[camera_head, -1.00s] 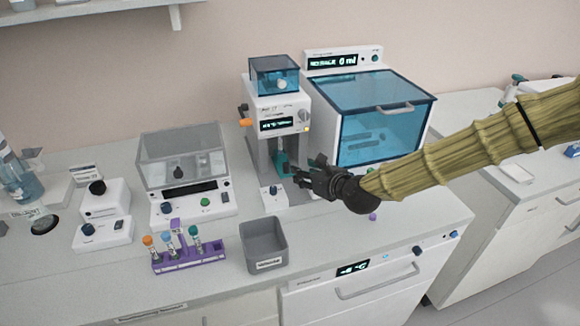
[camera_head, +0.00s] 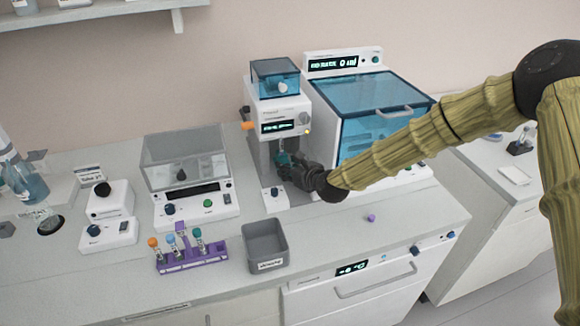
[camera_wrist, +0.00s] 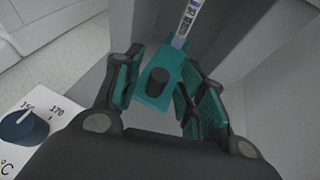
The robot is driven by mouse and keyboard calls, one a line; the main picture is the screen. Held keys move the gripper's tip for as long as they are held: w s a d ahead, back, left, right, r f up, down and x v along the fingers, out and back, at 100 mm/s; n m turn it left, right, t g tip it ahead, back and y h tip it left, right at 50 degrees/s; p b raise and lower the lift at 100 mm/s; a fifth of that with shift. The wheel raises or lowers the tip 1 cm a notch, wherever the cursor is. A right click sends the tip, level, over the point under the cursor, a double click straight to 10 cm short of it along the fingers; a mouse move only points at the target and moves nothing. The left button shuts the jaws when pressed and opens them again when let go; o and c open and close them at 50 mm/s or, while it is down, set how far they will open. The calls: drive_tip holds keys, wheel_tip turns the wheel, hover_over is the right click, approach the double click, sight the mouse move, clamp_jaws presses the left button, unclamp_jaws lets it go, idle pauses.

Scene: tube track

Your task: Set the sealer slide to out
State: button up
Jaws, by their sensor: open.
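The sealer (camera_head: 282,112) is a white upright machine with a blue clear box on top and an orange knob at its side. Its teal slide (camera_wrist: 153,98) carries a dark round knob (camera_wrist: 157,80) and shows in the wrist view within the sealer's grey bay. A tube with a printed label (camera_wrist: 187,22) stands behind the knob. My gripper (camera_wrist: 162,92) is open, with its teal-padded fingers on either side of the slide's knob and apart from it. In the head view my gripper (camera_head: 286,166) reaches into the bay and hides most of the slide.
A temperature dial (camera_wrist: 24,129) sits on the sealer's base, left of my gripper. A blue-lidded cabinet (camera_head: 372,105) stands close on the right. A grey bin (camera_head: 266,246) and a purple tube rack (camera_head: 192,260) with several tubes stand in front. A purple cap (camera_head: 371,218) lies on the counter.

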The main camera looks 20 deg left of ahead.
clamp_jaws()
drive_tip(key=shift+d, duration=0.1)
idle(0.3)
